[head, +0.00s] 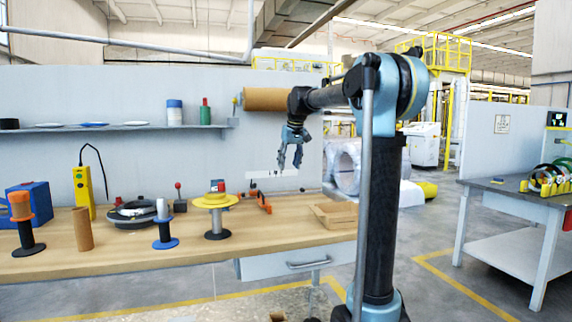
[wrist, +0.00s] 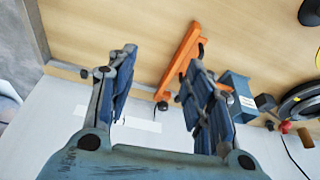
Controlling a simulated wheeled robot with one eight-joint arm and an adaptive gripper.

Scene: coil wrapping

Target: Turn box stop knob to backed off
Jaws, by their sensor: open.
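An orange bracket (head: 265,208) with dark knobs lies at the back of the wooden workbench. It also shows in the wrist view (wrist: 179,62), where a small black knob (wrist: 162,105) sits at one end of its bar. I cannot tell for certain whether this is the box stop knob, nor read its setting. My gripper (head: 290,167) is open and empty, hanging above the back of the bench, apart from the bracket. In the wrist view its two fingers (wrist: 163,57) are spread, and the right finger hides part of the bracket.
A yellow-flanged spool (head: 216,200), a red-knobbed lever (head: 178,188) and a dark round device (head: 133,213) stand left of the bracket. A cardboard tray (head: 335,214) lies to its right. A shelf (head: 150,128) and brown roll (head: 267,99) are on the wall behind.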

